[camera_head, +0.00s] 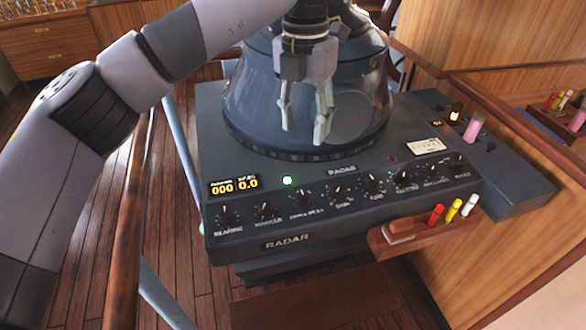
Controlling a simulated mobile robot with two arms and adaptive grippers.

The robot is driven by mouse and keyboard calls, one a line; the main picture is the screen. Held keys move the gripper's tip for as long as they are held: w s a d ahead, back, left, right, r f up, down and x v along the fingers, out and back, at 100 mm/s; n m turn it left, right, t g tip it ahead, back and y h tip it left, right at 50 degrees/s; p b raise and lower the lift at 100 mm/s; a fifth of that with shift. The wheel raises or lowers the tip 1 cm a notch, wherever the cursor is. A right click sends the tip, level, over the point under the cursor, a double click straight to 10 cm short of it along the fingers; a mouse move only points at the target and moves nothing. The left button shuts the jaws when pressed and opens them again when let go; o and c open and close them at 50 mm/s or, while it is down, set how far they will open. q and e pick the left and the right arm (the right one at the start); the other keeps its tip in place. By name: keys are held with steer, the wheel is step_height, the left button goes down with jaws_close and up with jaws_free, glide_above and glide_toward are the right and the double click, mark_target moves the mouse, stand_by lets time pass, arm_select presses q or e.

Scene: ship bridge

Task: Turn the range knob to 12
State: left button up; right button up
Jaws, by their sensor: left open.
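The radar console (222,128) stands ahead with a row of black knobs along its sloped front. The wide-labelled knob (303,198), third from the left, has small lettering that I cannot read surely, so I cannot tell which knob is the range knob. Beside it are the bearing knob (226,216) and the marker knob (265,209) on the left, and the gain knob (339,191) on the right. My left gripper (305,132) points down with fingers apart and empty, in front of the glass radar dome and behind the knob row in the picture. My right gripper is not in view.
A wooden tray (385,245) with red, yellow and white markers juts out at the front right. A pink cylinder (474,127) stands at the right.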

arm_select(q)
steer(key=s+f, duration=0.1)
steer(key=s, duration=0.1)
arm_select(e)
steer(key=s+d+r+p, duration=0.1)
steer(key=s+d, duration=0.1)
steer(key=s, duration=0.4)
arm_select(q)
steer(key=p, duration=0.1)
glide_above(303, 195)
step_height(303, 195, down, 8)
steer(key=shift+w+a+r, duration=0.1)
steer(key=shift+r, duration=0.1)
step_height(303, 195, down, 4)
steer(key=shift+r+p, duration=0.25)
steer(key=shift+p, duration=0.4)
step_height(303, 195, down, 3)
steer(key=shift+f+p, duration=0.2)
steer(key=shift+p, duration=0.15)
steer(key=shift+f, duration=0.45)
steer(key=shift+c, duration=0.7)
steer(key=c, duration=0.4)
jaws_close()
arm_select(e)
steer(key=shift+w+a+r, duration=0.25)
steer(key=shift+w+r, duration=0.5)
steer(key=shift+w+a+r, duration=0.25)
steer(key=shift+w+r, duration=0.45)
